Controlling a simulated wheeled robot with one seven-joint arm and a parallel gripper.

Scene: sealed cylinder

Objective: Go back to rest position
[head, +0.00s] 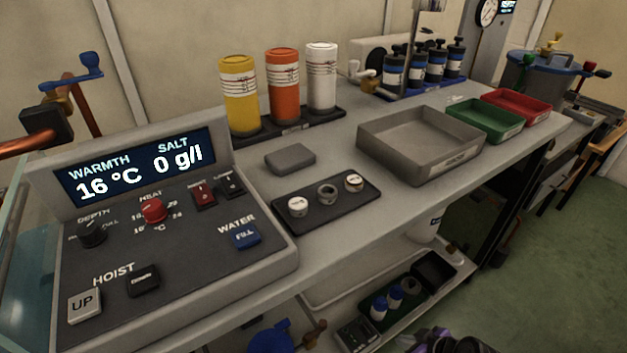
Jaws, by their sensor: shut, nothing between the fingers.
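My gripper's fingers do not show in the head view. A dark, partly purple shape (447,342) is cut off by the bottom edge, right of the lower shelf. It may be part of my arm, but I cannot tell. No sealed cylinder can be made out for certain. Yellow (239,95), orange (282,85) and white (321,80) canisters stand upright in a dark rack at the back of the bench.
The control panel (155,260) reads 16 °C and 0 g/l. On the bench (345,185) are a dark tray (340,207) with three round pieces, a grey block (290,158), and grey (372,150), green (482,130) and red (517,115) trays. Green floor (545,240) lies clear at right.

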